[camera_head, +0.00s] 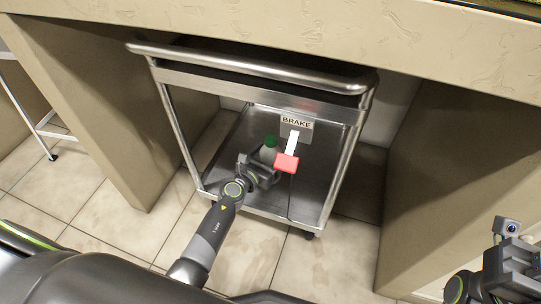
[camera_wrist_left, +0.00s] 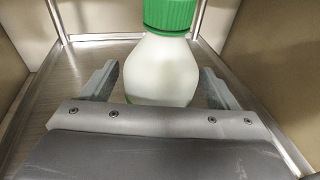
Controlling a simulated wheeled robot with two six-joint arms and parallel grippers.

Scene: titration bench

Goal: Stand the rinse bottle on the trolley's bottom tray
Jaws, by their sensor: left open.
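The rinse bottle (camera_wrist_left: 160,70) is white with a green cap and stands upright on the trolley's bottom tray (camera_wrist_left: 50,88). In the head view only its green cap (camera_head: 270,141) and a bit of its pale body show; my left gripper (camera_head: 268,165) hides the rest. In the left wrist view the fingers of my left gripper (camera_wrist_left: 160,88) are spread on either side of the bottle, with gaps between them and it. The trolley (camera_head: 172,125) stands under the bench. My right gripper (camera_head: 512,268) is at the lower right, apart from the trolley; its fingertips are not clear.
A red brake pedal (camera_head: 286,163) on a white lever hangs below the BRAKE label (camera_head: 296,122), just right of my left gripper. The trolley's top rail (camera_head: 250,67) and posts frame the opening. Bench walls (camera_head: 92,110) stand on both sides. The tiled floor in front is clear.

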